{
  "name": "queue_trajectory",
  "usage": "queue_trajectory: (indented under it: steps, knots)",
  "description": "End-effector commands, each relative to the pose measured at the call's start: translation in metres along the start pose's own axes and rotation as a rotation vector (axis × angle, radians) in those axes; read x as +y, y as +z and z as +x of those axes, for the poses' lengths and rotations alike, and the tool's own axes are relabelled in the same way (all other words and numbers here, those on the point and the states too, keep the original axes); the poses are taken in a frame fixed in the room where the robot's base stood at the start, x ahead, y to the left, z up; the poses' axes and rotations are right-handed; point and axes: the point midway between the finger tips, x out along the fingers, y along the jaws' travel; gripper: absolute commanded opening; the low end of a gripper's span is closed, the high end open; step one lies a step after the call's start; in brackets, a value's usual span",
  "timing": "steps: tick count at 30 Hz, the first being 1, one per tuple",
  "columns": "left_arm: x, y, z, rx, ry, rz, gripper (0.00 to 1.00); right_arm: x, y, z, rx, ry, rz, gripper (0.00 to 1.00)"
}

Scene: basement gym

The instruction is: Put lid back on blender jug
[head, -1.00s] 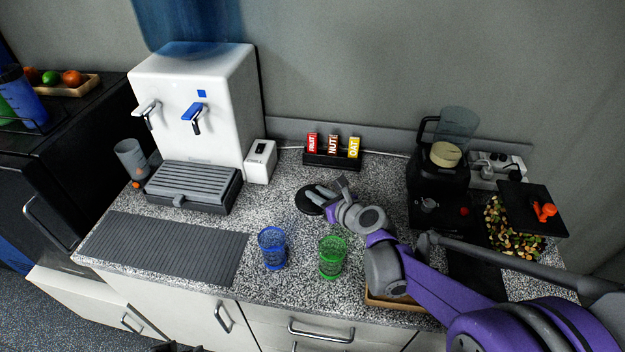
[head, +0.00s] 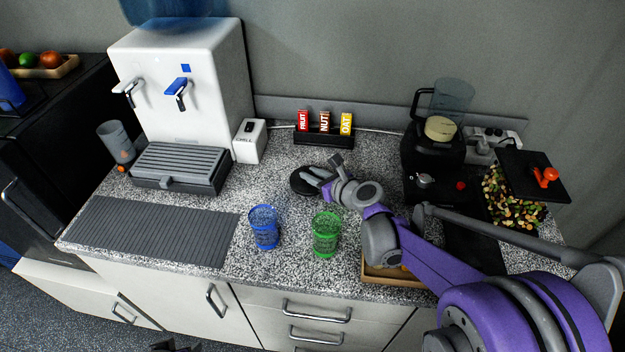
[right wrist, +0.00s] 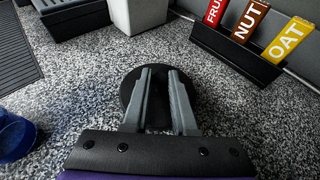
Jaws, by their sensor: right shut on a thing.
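The blender jug (head: 457,96) is a clear, dark-tinted jug with a handle. It stands upright on its black base (head: 433,172) at the back right, with no lid on it and something pale yellow inside. A round black lid (head: 301,185) lies on the counter in front of the bar rack, and also shows in the right wrist view (right wrist: 129,91). My right gripper (head: 313,176) is shut on the lid at its middle; its fingers hide the gripped part. A dark piece at the bottom edge of the head view may be my left gripper (head: 172,346), too cut off to read.
A blue cup (head: 264,228) and a green cup (head: 326,235) stand near the counter's front. The bar rack (head: 324,136) is behind the lid. A white water dispenser (head: 180,85) stands left. A black board (head: 533,175) over mixed nuts (head: 510,205) is right of the blender.

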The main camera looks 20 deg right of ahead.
Motion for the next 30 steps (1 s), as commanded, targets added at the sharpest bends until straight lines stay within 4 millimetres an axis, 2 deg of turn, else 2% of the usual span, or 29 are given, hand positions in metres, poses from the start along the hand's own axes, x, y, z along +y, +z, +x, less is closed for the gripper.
queue_trajectory:
  steps: [4,16,17,21,30]
  knots:
    - [0.0,0.002,0.002,-0.001,0.0,0.0,0.5,0.0,-0.015,0.006,0.0,0.0,0.0,0.0]
    - [0.0,0.004,0.006,-0.002,0.0,0.0,0.5,0.0,-0.02,0.008,0.0,0.0,0.0,0.0]
    - [0.0,0.004,0.005,-0.002,0.0,0.0,0.5,0.0,-0.019,0.008,0.0,0.0,0.0,0.31]
    - [0.0,0.003,0.004,-0.002,0.0,0.0,0.5,0.0,-0.019,0.008,0.0,0.0,0.0,0.56]
    - [0.0,0.003,0.004,-0.002,0.0,0.0,0.5,0.0,-0.018,0.007,0.0,0.0,0.0,0.56]
